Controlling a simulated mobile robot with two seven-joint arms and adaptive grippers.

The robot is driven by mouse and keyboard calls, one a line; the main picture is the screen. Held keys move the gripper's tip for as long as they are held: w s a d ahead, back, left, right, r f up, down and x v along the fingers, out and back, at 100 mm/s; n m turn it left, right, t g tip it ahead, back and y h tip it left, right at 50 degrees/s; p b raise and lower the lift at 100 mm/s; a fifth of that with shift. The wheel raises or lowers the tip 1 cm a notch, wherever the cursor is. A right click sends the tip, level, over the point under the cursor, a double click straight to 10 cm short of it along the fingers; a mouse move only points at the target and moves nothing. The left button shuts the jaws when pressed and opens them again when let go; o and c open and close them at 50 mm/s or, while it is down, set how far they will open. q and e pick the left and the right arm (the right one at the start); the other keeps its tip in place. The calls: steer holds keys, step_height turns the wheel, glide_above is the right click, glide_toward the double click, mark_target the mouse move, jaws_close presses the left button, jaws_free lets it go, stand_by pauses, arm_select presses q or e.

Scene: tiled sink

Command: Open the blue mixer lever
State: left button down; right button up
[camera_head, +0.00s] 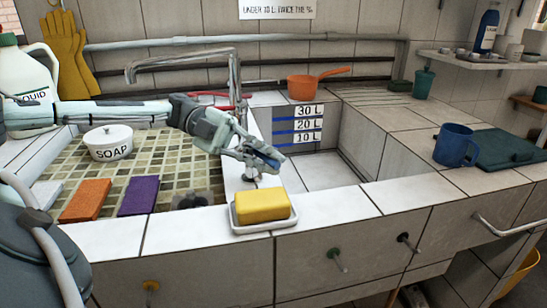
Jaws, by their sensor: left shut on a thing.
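My left gripper (262,157) reaches in from the left over the ledge between the tiled drainer and the basin. It is shut on the blue mixer lever (272,153), of which only a small blue part shows between and beside the fingers. The rest of the lever and its mount are mostly hidden by the gripper. A grey metal tap spout (185,58) rises behind my left wrist, with red parts (213,96) near its pipe. My right gripper is not in view.
A yellow soap bar (263,205) on a white dish (237,222) stands close in front of my left gripper. A white soap pot (108,142), an orange sponge (86,199) and a purple sponge (139,195) lie left. The basin (325,173) to the right looks empty.

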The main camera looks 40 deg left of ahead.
arm_select(q)
steer(key=shift+w+a+r, duration=0.1)
steer(key=shift+w+r, duration=0.1)
steer(key=c, duration=1.7)
jaws_free()
steer(key=shift+c, duration=0.2)
steer(key=shift+o, duration=0.9)
steer(key=shift+f, duration=0.2)
steer(key=shift+s, duration=0.1)
steer(key=v, duration=1.2)
steer(key=shift+s, duration=0.1)
